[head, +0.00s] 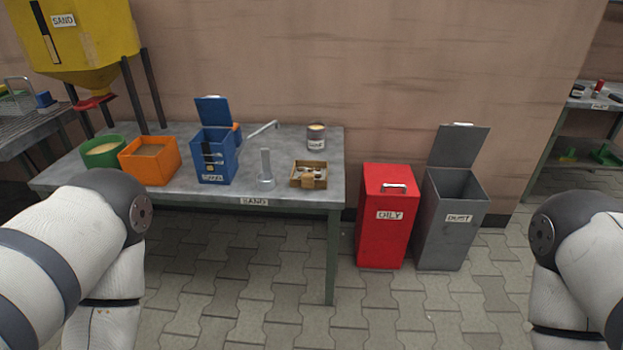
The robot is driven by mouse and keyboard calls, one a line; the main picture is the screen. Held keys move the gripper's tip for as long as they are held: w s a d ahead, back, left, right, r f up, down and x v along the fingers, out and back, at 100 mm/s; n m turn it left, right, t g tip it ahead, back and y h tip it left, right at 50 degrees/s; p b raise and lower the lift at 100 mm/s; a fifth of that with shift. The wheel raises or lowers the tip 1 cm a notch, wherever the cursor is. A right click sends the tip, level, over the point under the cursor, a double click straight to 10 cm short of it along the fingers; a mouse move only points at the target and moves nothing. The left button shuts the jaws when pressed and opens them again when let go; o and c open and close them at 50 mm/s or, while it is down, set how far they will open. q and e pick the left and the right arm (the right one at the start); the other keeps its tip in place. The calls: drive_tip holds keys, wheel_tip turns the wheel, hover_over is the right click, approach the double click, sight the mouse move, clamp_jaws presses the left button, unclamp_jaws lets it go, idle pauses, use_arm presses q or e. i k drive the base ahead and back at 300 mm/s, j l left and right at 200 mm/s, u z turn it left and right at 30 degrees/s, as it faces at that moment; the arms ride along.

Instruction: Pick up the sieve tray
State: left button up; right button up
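No other thing in the head view looks clearly like a sieve. My two arms show at the lower left and lower right, bent downward. Both grippers are outside the picture, and neither arm reaches over a table.
A red bin (386,225) and an open grey bin (455,215) stand right. Paved floor in front is clear.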

sight(305, 174)
drive_tip(key=i+l, duration=0.3)
drive_tip(key=i, duration=0.15)
drive_tip(key=i+l, duration=0.3)
drive_tip(key=i, duration=0.2)
drive_tip(key=j+u, duration=0.05)
